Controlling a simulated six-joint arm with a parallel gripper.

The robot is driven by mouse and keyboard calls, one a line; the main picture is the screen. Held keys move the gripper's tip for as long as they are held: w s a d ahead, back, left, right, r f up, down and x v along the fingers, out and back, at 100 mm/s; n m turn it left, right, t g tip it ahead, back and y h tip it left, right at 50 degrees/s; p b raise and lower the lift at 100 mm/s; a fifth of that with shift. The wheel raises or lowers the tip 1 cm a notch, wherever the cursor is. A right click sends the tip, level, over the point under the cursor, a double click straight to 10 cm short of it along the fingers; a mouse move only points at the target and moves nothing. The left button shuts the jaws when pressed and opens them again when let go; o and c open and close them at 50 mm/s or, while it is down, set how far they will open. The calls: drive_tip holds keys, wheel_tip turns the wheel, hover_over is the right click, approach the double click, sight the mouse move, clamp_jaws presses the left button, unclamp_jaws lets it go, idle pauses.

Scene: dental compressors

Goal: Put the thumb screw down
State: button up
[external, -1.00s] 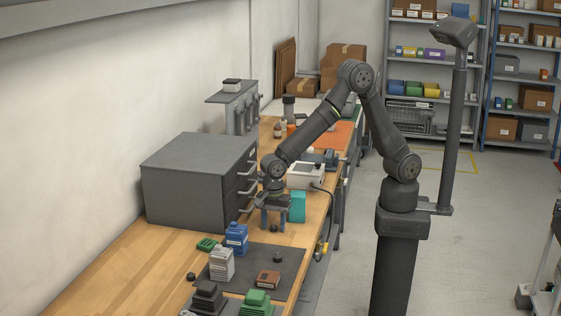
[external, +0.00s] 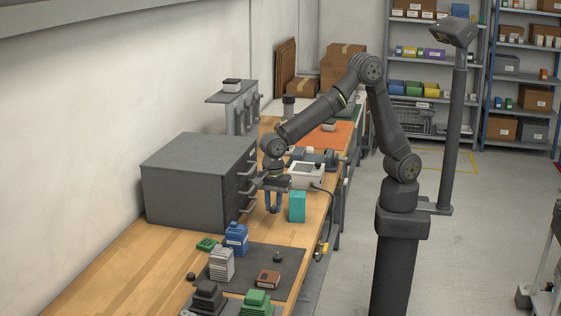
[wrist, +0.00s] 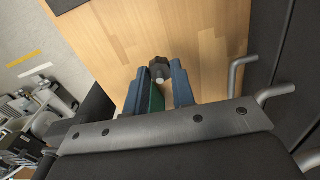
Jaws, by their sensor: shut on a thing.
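The thumb screw (wrist: 159,70) is a small dark knob with a pale end, in the wrist view between the tips of my gripper's blue fingers (wrist: 160,76). My gripper (external: 273,208) is shut on it. In the external view my gripper points down above the wooden bench, in front of the grey drawer cabinet and left of a teal block (external: 297,207). The screw is only a small dark spot there, and it appears to be held above the bench top.
The grey drawer cabinet (external: 198,182) with protruding handles stands close on the left. A dark mat (external: 290,258) nearer the camera carries a dark knob (external: 277,257), a brown block (external: 268,278) and other blocks. A white device (external: 307,174) stands behind.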

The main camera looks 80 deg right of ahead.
wheel_tip(320, 180, up, 3)
drive_tip(key=w+a, duration=0.1)
drive_tip(key=r, duration=0.1)
hover_over(207, 242)
drive_tip(key=shift+n, duration=0.3)
wheel_tip(207, 242, down, 9)
drive_tip(key=shift+s, duration=0.1)
drive_tip(key=shift+f, duration=0.1)
drive_tip(key=o, duration=0.6)
drive_tip(key=shift+c, duration=0.2)
drive_tip(key=o, duration=0.4)
wheel_tip(207, 242, up, 12)
